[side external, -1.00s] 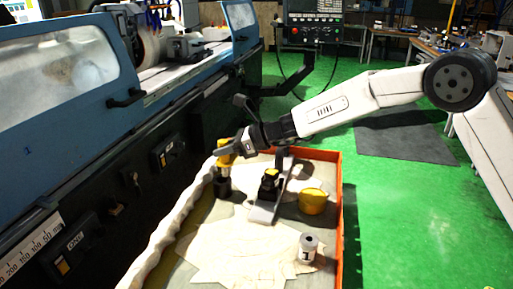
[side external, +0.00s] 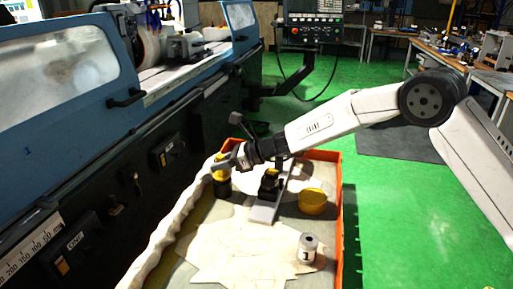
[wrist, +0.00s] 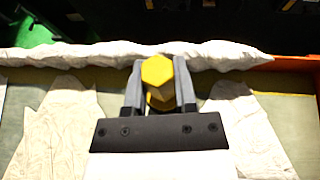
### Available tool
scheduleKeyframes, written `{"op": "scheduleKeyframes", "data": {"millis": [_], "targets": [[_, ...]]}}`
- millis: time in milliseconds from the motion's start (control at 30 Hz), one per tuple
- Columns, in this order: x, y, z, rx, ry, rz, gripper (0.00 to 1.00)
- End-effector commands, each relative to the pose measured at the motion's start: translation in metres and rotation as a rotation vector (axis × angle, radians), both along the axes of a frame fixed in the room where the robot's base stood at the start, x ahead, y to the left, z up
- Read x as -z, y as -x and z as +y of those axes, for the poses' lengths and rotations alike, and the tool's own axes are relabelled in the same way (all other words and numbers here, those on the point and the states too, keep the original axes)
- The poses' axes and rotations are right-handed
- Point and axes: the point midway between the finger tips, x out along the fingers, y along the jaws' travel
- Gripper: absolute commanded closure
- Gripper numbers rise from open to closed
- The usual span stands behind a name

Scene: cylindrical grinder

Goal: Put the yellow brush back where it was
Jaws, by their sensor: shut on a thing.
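The yellow brush (wrist: 157,70) is between the two dark fingers of my gripper (wrist: 158,88) in the wrist view, its hexagonal yellow end facing the camera. My gripper is shut on it. In the side view my gripper (side external: 226,164) is at the left part of the tray, and the brush (side external: 221,175) is upright below it, with yellow above and a dark lower end. The fingers cover part of the yellow. I cannot tell whether the dark end touches the tray floor.
The orange-edged tray (side external: 341,215) holds a grey plate with a black, yellow-topped item (side external: 269,181), a yellow cup (side external: 312,202) and a grey cylinder (side external: 308,249). A pale rolled cloth (side external: 165,228) runs along the left side by the blue grinder (side external: 60,85).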

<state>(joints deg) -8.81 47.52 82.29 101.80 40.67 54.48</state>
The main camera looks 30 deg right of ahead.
Motion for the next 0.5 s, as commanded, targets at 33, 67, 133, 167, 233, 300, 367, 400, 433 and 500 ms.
{"op": "scheduleKeyframes", "data": {"millis": [33, 67, 133, 167, 233, 300, 367, 400, 433, 500], "targets": [[-0.0003, 0.0, 0.0, 0.0, -0.001, -0.001, 1.0], [-0.0004, 0.0, 0.0, 0.0, -0.001, -0.001, 1.0], [-0.0004, 0.0, 0.0, 0.0, -0.001, -0.001, 1.0], [-0.0003, 0.0, 0.0, 0.0, -0.001, -0.001, 1.0], [0.0003, 0.0, 0.0, 0.0, 0.0, 0.0, 1.0], [0.0019, 0.0, 0.0, 0.0, 0.0, 0.0, 1.0], [0.0032, 0.0, 0.0, -0.001, 0.0, 0.0, 1.0], [0.0041, 0.0, 0.0, -0.001, 0.0, 0.0, 1.0], [0.0048, 0.0, 0.0, -0.001, 0.0, 0.0, 1.0], [0.0064, 0.0001, 0.0, -0.001, 0.0, 0.0, 1.0]]}}
